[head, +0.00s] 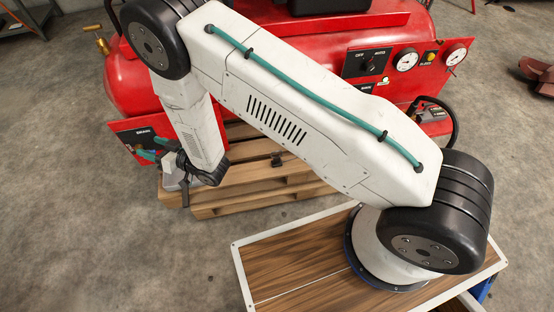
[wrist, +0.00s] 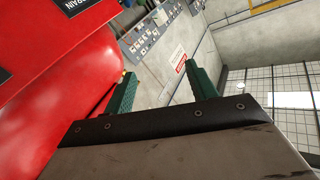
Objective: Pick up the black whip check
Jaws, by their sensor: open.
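My gripper (head: 152,149) is at the left end of the red compressor, close to its drain panel, in the head view. In the wrist view its two green fingers (wrist: 161,83) stand apart with nothing between them. I cannot pick out the black whip check for certain. A black looped hose or cable (head: 453,125) hangs at the compressor's right end, and a small black piece (head: 277,159) is on the pallet; I cannot tell whether either is it. My arm hides part of the compressor and pallet. No whip check shows in the wrist view.
The red compressor (head: 125,85) stands on a wooden pallet (head: 252,192), with gauges (head: 406,60) and a brass valve (head: 97,36) projecting. The wrist view shows its red surface (wrist: 85,85) at left. Concrete floor (head: 80,220) is open at lower left. A dark red object (head: 540,75) lies at far right.

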